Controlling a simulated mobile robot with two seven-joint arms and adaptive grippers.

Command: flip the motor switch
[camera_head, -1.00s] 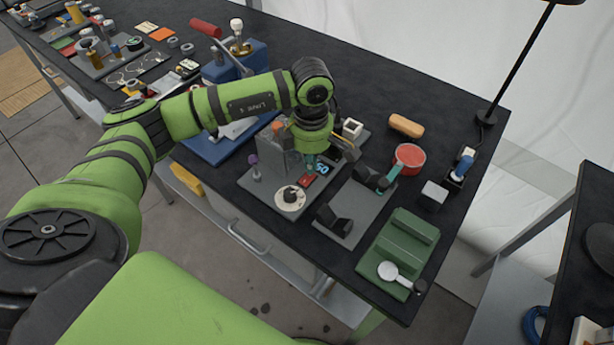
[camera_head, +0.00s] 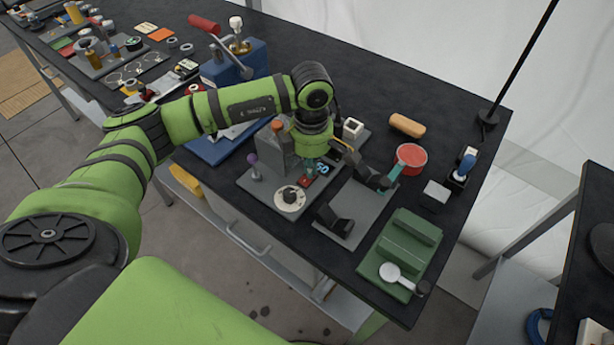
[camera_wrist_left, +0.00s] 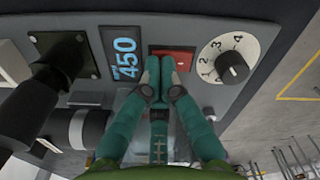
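The motor unit is a grey panel with a blue number display, a round white dial (camera_head: 290,198) and a small red rocker switch (camera_head: 305,182) between them. In the left wrist view the red switch (camera_wrist_left: 182,59) sits between the display (camera_wrist_left: 123,60) and the numbered dial (camera_wrist_left: 226,62). My left gripper (camera_head: 309,168) points down at the panel. In the left wrist view its teal fingertips (camera_wrist_left: 159,66) are together with nothing seen between them, at the left part of the switch and partly covering it. Whether they touch it I cannot tell. My right gripper is not in view.
A purple-knobbed lever (camera_head: 253,166) stands left of the dial. A blue press (camera_head: 237,68) stands behind.

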